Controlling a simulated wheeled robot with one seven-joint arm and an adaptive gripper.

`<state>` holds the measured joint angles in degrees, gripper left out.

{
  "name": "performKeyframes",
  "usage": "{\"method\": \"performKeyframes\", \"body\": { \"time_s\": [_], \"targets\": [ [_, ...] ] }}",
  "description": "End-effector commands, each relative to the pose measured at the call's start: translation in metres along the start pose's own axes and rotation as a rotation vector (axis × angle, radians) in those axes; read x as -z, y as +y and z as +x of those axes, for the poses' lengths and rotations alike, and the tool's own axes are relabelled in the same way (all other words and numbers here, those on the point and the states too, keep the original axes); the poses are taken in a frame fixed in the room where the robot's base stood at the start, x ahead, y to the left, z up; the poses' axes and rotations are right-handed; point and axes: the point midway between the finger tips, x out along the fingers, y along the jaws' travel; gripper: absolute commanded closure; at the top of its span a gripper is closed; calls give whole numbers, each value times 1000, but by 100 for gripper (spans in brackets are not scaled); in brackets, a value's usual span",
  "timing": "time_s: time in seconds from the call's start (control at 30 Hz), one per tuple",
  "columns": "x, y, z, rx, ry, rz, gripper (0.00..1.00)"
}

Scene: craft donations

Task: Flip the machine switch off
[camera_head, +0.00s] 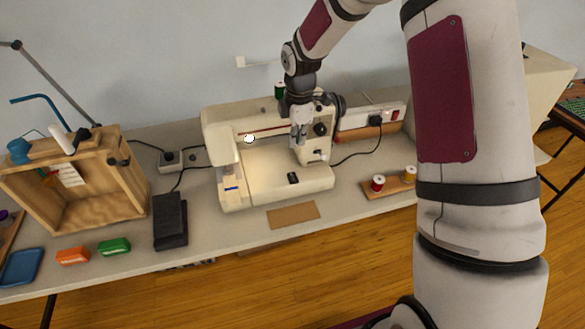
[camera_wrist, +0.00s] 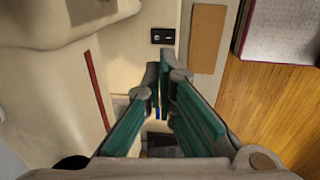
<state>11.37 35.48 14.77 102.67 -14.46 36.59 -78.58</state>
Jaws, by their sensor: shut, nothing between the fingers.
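A cream sewing machine (camera_head: 265,165) stands on the table in the middle of the head view. A small black switch (camera_head: 293,178) sits on its flat base, and it also shows in the wrist view (camera_wrist: 162,36), beyond my fingertips. I cannot tell which way the switch is set. My gripper (camera_head: 298,143) is shut and empty, pointing down in front of the machine's upper arm. In the wrist view its green-padded fingers (camera_wrist: 164,72) are together above the machine, apart from the switch. My arm hides part of the machine's right end.
A power strip (camera_head: 384,117) with a red switch stands behind right. A brown card (camera_head: 293,215) lies in front of the machine. Thread spools (camera_head: 378,183) stand on a board at right. A black pedal-like block (camera_head: 170,220) and a wooden box (camera_head: 105,185) are left.

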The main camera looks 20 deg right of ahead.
Motion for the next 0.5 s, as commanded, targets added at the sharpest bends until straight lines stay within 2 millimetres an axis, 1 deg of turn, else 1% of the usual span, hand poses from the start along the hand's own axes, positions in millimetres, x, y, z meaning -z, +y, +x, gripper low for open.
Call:
{"method": "performKeyframes", "body": {
  "time_s": [0.17,0.27,0.37,0.5],
  "targets": [
    [0,0,2,0,0,0,100],
    [1,0,8,1,1,-1,100],
    [1,-1,21,4,1,-2,100],
    [1,-2,47,4,1,-1,100]
  ]
}}
